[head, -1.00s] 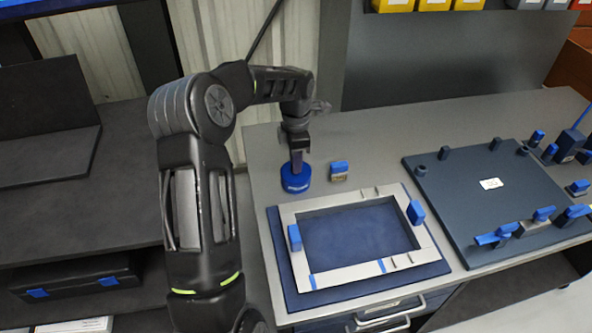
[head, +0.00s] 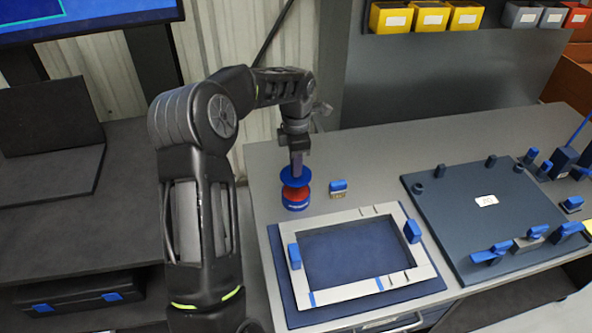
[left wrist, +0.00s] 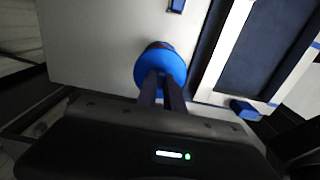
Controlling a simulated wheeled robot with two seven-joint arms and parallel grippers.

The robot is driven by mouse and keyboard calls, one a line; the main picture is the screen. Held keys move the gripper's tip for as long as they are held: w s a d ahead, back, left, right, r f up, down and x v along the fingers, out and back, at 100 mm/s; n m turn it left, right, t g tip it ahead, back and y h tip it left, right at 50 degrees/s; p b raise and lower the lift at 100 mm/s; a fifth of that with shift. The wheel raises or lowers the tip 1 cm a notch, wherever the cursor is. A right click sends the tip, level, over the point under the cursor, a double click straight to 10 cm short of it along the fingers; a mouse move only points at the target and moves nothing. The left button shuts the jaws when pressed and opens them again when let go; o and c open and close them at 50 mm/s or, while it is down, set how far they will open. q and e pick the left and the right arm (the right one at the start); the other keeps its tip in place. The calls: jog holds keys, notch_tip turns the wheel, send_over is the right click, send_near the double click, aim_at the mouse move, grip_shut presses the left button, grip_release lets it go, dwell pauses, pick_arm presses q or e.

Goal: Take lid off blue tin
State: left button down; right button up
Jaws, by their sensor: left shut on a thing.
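The blue tin (head: 296,206) stands on the grey bench in the head view, with red showing at its top. Its round blue lid (head: 296,177) is held above the tin, apart from its rim. My left gripper (head: 296,166) is shut on the lid from above. In the left wrist view the two fingers of my left gripper (left wrist: 162,92) reach onto the lid (left wrist: 160,65), which hides most of the tin. My right gripper is not in view.
A small blue-topped block (head: 338,188) stands right of the tin. A pale frame (head: 330,291) with blue clamps lies on a blue base in front. A dark fixture plate (head: 450,215) takes up the right of the bench.

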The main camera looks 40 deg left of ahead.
pick_arm(q)
notch_tip(320, 180, up, 4)
jog(key=shift+p, duration=0.75)
jog(key=shift+d+f, duration=0.1)
jog(key=shift+f, duration=0.1)
